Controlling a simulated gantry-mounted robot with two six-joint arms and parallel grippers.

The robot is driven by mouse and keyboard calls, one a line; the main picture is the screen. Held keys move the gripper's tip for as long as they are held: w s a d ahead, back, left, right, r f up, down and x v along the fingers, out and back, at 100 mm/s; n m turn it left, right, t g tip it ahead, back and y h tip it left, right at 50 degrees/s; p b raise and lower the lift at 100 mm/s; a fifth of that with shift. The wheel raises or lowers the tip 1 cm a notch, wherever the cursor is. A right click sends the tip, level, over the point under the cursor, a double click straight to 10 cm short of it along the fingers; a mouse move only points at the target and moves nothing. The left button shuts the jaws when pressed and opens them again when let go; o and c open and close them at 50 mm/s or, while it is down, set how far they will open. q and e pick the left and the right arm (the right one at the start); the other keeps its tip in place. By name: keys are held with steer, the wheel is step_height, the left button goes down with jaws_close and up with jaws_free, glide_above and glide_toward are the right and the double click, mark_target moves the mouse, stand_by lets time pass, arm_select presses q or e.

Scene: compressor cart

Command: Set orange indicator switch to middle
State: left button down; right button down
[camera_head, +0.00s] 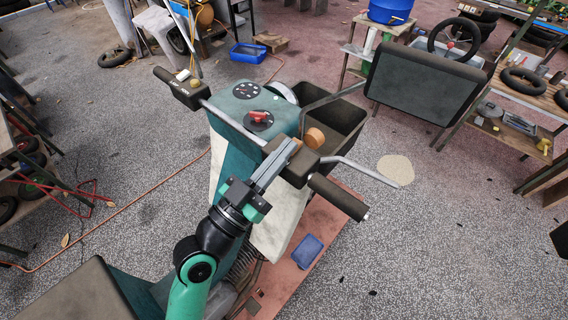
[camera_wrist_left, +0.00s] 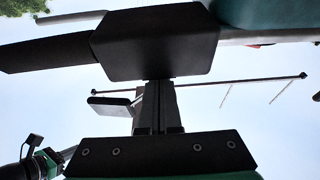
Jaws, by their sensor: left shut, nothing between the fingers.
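A rounded orange-brown knob (camera_head: 315,138) stands on the black housing (camera_head: 291,163) of the right handlebar in the head view. In the left wrist view the shut fingers (camera_wrist_left: 158,82) reach up to the underside of the dark housing (camera_wrist_left: 155,45); contact is unclear, and no orange switch shows there.
The teal cart body (camera_head: 240,105) carries a dial with a red knob (camera_head: 258,117). The right black grip (camera_head: 338,197) and a bent metal lever (camera_head: 362,170) lie close to my gripper. A dark open bin (camera_head: 340,120) is behind. The grey floor at right is mostly clear.

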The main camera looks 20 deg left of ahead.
arm_select(q)
steer(key=shift+f, duration=0.3)
arm_select(e)
steer(key=shift+f, duration=0.65)
